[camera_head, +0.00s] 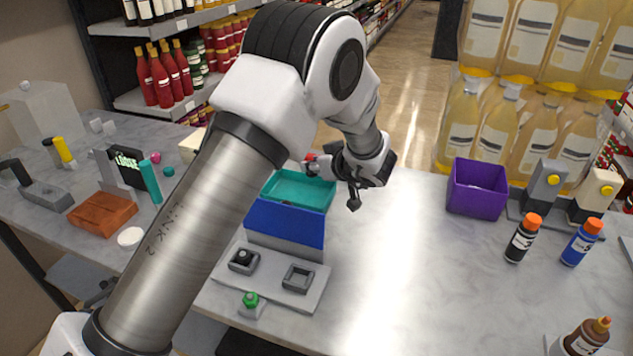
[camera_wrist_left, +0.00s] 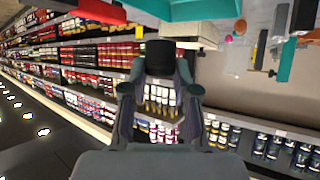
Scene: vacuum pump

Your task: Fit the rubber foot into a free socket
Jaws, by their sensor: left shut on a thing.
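The rubber foot (camera_wrist_left: 159,57), a short black cylinder, is between the fingers of my left gripper (camera_wrist_left: 160,85) in the left wrist view. My left gripper also shows in the head view (camera_head: 326,164), at the far right corner of a teal tray (camera_head: 298,188) on a blue box (camera_head: 285,224). Its fingertips and the foot are hard to make out there. In the wrist view the foot appears close to a pale bracket below a teal surface; contact cannot be told.
A purple bin (camera_head: 477,188), black bottle (camera_head: 523,238) and blue bottle (camera_head: 582,243) stand at the right. A brown block (camera_head: 102,212) and small parts lie at the left. The table's middle right is clear. My left arm hides part of the table.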

